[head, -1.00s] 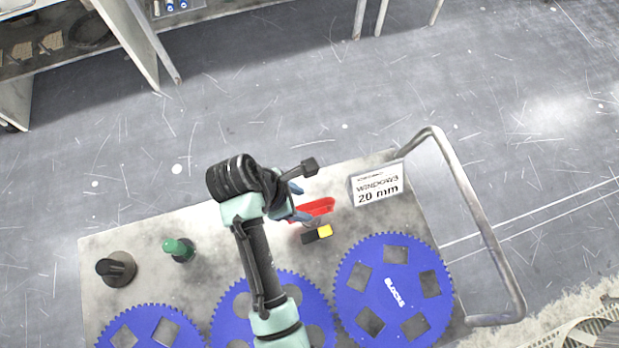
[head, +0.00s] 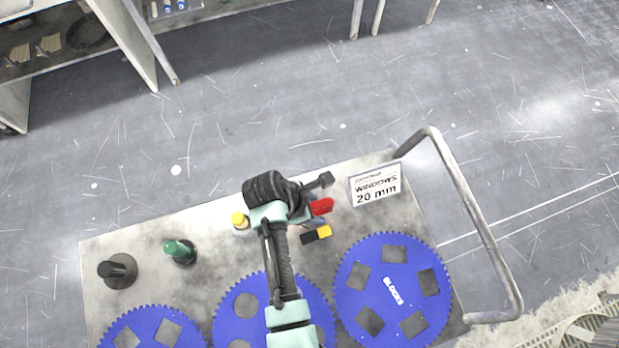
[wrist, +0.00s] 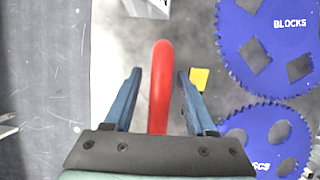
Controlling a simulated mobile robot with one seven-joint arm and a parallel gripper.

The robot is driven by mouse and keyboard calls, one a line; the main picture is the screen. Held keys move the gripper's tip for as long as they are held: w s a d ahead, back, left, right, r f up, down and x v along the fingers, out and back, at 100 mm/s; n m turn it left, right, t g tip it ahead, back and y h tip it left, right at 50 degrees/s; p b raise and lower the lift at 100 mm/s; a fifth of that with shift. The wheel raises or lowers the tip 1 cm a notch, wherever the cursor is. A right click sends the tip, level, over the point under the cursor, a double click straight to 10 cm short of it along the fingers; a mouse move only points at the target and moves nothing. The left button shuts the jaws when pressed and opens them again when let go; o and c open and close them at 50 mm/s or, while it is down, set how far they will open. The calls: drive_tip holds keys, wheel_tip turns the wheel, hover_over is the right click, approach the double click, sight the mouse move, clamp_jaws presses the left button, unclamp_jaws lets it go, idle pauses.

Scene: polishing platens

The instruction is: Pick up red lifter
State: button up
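The red lifter (head: 321,206) lies on the trolley's top near the far edge, partly hidden by my wrist in the head view. In the wrist view the red lifter (wrist: 161,85) is a long red shape with a rounded end, running between my two blue fingers. My gripper (wrist: 160,88) is open, with a finger on each side of the lifter and a visible gap to each. In the head view my gripper (head: 310,217) is mostly hidden by my wrist. I cannot tell its height over the lifter.
A black-and-yellow block (head: 316,235) lies close by. Blue toothed discs (head: 390,290) line the near side. A sign (head: 375,186) stands to the right, by the trolley handle (head: 470,220). A green-knobbed piece (head: 180,252), a black one (head: 117,271) and a yellow one (head: 240,221) stand left.

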clamp_jaws()
idle(1.1)
drive_tip(key=shift+w+r, duration=0.1)
drive_tip(key=shift+r, duration=0.05)
